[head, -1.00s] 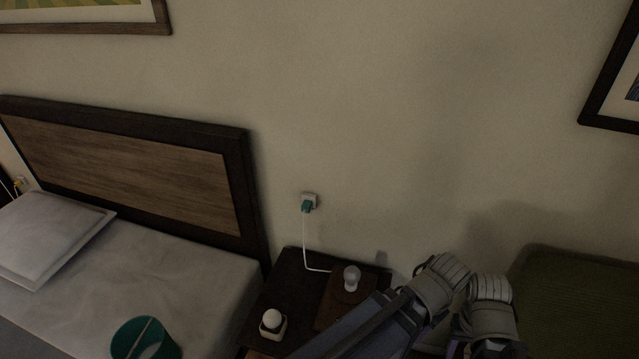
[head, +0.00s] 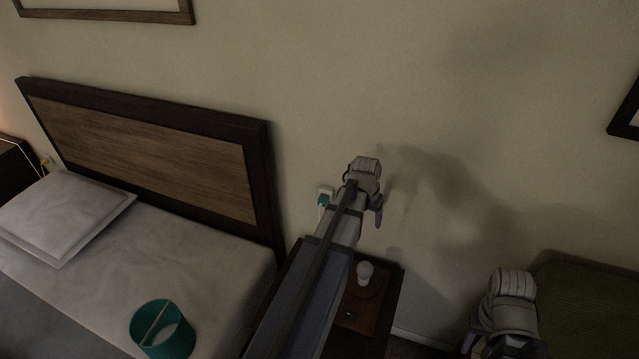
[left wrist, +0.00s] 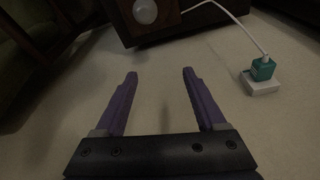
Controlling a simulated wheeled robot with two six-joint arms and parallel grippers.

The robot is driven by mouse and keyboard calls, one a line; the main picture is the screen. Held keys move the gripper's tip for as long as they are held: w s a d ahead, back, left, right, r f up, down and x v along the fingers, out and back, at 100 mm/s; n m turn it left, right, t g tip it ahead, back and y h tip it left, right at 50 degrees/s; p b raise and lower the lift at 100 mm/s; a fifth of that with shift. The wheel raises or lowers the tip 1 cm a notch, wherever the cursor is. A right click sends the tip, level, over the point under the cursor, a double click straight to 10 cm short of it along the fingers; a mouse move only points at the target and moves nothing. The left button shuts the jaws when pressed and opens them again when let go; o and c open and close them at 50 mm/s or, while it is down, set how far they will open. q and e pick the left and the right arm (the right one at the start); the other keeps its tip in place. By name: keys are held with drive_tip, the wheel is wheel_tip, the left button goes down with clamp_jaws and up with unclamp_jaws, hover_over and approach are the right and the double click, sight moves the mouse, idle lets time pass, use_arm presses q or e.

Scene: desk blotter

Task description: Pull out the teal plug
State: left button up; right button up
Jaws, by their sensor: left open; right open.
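The teal plug (head: 323,200) sits in a white wall socket (head: 326,191) above the nightstand. In the left wrist view the teal plug (left wrist: 263,69) is at the upper right, in its white socket (left wrist: 262,87), with a white cord (left wrist: 240,25) running from it. My left gripper (head: 378,212) is raised near the wall, just right of the plug. In the left wrist view its purple fingers (left wrist: 158,78) are apart with nothing between them, and the plug lies outside them. My right gripper (head: 473,337) is low at the right, open, partly hidden by its wrist.
The nightstand (head: 393,281) stands below the socket, with a pale bulb-like object (head: 365,270) on it. My left arm hides part of it. A bed (head: 220,270) with a teal bin-like object (head: 150,347) is to the left. A green seat (head: 590,300) is at the right.

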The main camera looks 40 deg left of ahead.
sight(323, 198)
use_arm(q)
drive_tip(key=a+r+n+t+y, duration=0.1)
drive_tip(key=a+r+n, duration=0.1)
drive_tip(key=a, duration=1.6)
drive_tip(key=shift+t+p, duration=0.3)
drive_tip(key=shift+p, duration=0.15)
drive_tip(key=b+x, duration=0.7)
drive_tip(key=shift+w+a+f, duration=0.1)
drive_tip(key=shift+w+f, duration=0.05)
drive_tip(key=shift+f, duration=0.15)
drive_tip(key=shift+c, duration=0.3)
clamp_jaws()
